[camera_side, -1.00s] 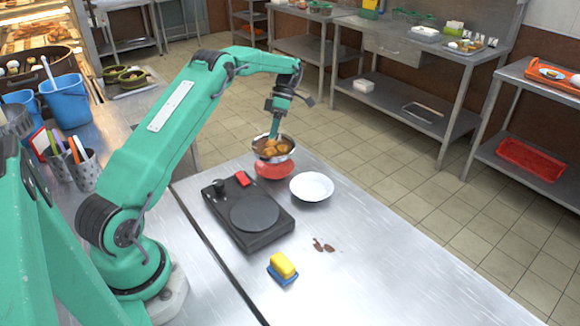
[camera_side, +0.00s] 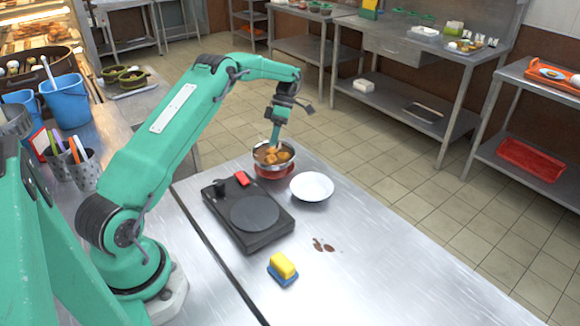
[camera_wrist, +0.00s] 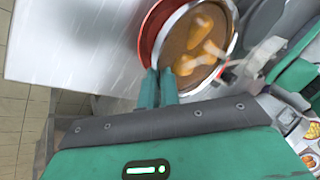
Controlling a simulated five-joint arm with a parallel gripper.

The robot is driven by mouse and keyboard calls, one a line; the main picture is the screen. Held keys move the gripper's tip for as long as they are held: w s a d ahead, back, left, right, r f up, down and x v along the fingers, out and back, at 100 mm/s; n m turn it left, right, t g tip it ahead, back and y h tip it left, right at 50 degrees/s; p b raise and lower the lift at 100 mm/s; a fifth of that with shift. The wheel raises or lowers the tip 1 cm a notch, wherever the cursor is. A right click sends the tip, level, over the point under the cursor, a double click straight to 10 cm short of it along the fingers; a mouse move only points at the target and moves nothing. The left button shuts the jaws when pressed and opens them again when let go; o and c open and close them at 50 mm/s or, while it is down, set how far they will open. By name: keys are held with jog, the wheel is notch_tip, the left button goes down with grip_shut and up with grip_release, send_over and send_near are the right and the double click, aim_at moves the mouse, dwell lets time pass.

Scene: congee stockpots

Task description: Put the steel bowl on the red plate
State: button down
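The steel bowl (camera_side: 289,162) holds several orange-brown pieces and sits over the red plate (camera_side: 262,172) near the far edge of the table. My gripper (camera_side: 274,141) points down at the bowl's rim with its fingers close together. In the wrist view, the fingers (camera_wrist: 158,88) meet the near rim of the bowl (camera_wrist: 232,40), and the red plate (camera_wrist: 148,38) shows as a crescent along its left side. The bowl looks about level; whether its base touches the plate is hard to tell.
A white bowl (camera_side: 312,187) stands just right of the red plate. A black hot plate (camera_side: 249,212) with a red item is nearer, and a yellow sponge (camera_side: 283,266) on a blue base lies at the front. Brown spots mark the table; its right part is clear.

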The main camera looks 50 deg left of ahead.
jog(key=shift+f, duration=0.2)
dwell(0.3)
jog(key=c, duration=1.6)
grip_release()
jog(key=shift+c, duration=0.2)
jog(key=shift+c, duration=0.9)
jog(key=shift+w+a+r, duration=0.1)
jog(key=shift+w+r, duration=0.15)
jog(key=shift+r, duration=0.1)
jog(key=shift+w+a+r, duration=0.15)
jog(key=shift+w+r, duration=0.15)
jog(key=shift+r, duration=0.3)
jog(key=shift+w+a+r, duration=0.1)
jog(key=shift+w+r, duration=0.1)
jog(key=shift+r, duration=0.05)
jog(key=shift+w+a+r, duration=0.15)
jog(key=shift+w+r, duration=0.1)
jog(key=shift+r, duration=0.3)
